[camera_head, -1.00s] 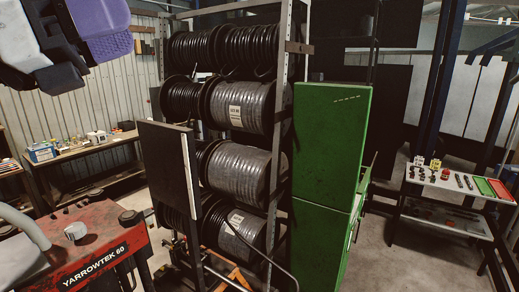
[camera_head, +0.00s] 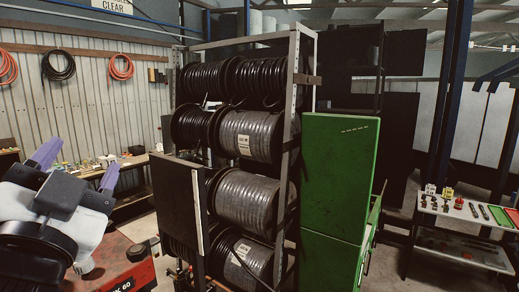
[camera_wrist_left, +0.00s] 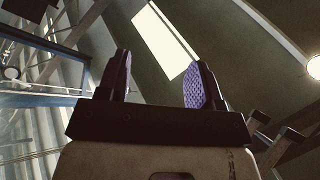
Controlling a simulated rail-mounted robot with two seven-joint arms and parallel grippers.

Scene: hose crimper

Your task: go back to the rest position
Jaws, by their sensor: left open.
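My left gripper (camera_head: 76,168) is at the lower left of the head view, its two purple fingers spread apart and pointing up and away. It is in front of the red machine (camera_head: 122,262) and hides part of it. In the left wrist view the gripper (camera_wrist_left: 160,80) shows its two fingers wide apart with nothing between them. Behind them are only roof beams and a bright roof panel (camera_wrist_left: 165,40). My right gripper is not in view.
A rack of black hose reels (camera_head: 245,135) stands in the middle, with a dark panel (camera_head: 177,200) at its front left. A green cabinet (camera_head: 335,180) is right of it. A workbench (camera_head: 130,198) is behind on the left. A table with small parts (camera_head: 465,212) is at the right.

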